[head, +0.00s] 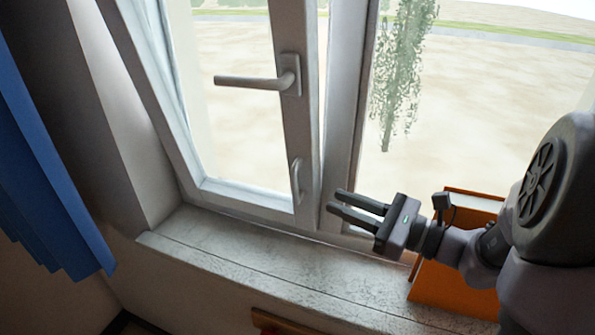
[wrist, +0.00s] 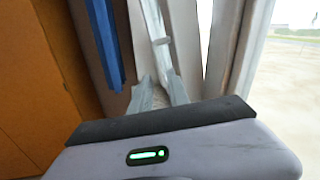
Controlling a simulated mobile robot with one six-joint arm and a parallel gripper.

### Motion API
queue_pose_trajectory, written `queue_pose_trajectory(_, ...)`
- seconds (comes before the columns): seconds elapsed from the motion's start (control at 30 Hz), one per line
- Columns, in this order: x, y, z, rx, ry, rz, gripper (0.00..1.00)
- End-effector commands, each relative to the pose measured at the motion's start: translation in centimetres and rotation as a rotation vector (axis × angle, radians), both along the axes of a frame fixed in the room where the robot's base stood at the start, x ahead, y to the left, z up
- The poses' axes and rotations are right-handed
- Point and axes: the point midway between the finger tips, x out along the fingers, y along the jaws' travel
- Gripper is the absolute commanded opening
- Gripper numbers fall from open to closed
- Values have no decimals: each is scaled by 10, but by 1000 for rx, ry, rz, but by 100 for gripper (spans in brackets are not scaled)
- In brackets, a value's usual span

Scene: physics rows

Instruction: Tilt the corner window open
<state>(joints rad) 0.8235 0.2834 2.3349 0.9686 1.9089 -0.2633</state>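The window sash (head: 287,130) shows in the head view, with a lever handle (head: 250,82) lying level and pointing left. A small upright pull (head: 297,181) sits lower on the same stile. A bright wedge between this stile and the fixed frame (head: 345,90) widens upward, so the sash appears to lean at the top. The wedge also shows in the wrist view. My gripper (head: 336,200) is right of the pull, in front of the frame's lower part, apart from both handles. Its fingers are parted and empty; they also show in the wrist view (wrist: 160,92).
An orange box-like object (head: 455,275) stands on the stone sill (head: 240,262), behind my wrist. A blue curtain (head: 45,170) hangs at the left. A red-brown edge (head: 280,323) shows at the bottom. The sill's left part is clear.

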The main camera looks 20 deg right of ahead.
Motion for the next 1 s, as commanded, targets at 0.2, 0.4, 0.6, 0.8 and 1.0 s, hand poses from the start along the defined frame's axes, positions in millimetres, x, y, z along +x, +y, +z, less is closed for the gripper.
queue_pose_trajectory(0.2,38,40,-2,-3,0,11,21)
queue_pose_trajectory(0.4,66,65,-1,-4,1,9,21)
queue_pose_trajectory(0.6,78,75,-1,-4,2,7,21)
queue_pose_trajectory(0.8,79,76,-1,-5,3,7,21)
queue_pose_trajectory(1.0,79,76,-1,-5,3,7,0)
